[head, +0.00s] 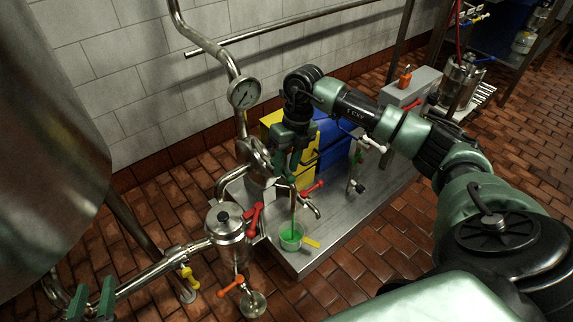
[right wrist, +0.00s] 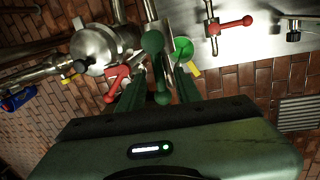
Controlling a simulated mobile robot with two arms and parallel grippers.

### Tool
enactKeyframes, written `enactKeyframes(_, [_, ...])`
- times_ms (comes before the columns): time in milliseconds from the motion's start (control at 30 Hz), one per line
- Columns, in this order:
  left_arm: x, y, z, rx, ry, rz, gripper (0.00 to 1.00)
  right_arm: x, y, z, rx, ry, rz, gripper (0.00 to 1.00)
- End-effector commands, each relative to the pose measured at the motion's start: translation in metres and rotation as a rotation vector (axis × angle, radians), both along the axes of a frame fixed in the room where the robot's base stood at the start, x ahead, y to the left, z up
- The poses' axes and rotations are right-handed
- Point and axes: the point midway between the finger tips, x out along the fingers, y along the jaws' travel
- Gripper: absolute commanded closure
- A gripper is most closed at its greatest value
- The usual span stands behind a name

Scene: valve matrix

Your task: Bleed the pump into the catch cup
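The catch cup (head: 291,240), with green liquid in it and a yellow handle, stands on the steel plinth in the head view; it also shows in the right wrist view (right wrist: 182,48). A thin green streak runs down to the cup. The pump (head: 256,160) is partly hidden behind my right gripper (head: 291,178). In the right wrist view, a green ball-ended lever (right wrist: 153,42) lies between the fingers of that gripper (right wrist: 158,75); the fingers look apart, with space beside the lever. My left gripper (head: 92,300) is open and empty at lower left.
A steel strainer vessel (head: 226,224) with an orange handle (head: 231,286) stands left of the cup. A red lever (head: 312,188) sits right of the pump. A pressure gauge (head: 243,92) is above. Yellow and blue boxes (head: 335,140) stand behind. The plinth (head: 335,215) is bare right of the cup.

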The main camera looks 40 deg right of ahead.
Motion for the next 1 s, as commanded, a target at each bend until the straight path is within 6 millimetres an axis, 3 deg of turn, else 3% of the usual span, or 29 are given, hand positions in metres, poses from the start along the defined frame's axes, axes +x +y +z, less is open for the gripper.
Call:
enactKeyframes(133, [0.0,-0.0001,0.0,0.0,0.001,0.0,0.66,0.0,0.0001,0.0,0.0,0.0,0.0,0.69])
enactKeyframes(233, [-0.0001,0.0,-0.0002,0.0,0.001,0.0,0.66,0.0,0.0001,0.0001,0.0,0.0,0.0,0.96])
enactKeyframes(267, [-0.0001,-0.0001,-0.0002,0.0,0.001,0.0,0.66,0.0,0.0001,0.0001,0.0,0.0,0.0,1.0])
enactKeyframes(1000, [0.0,0.0,-0.0004,0.0,0.002,0.0,0.66,0.0002,-0.0001,0.0006,0.0,0.0,-0.001,1.0])
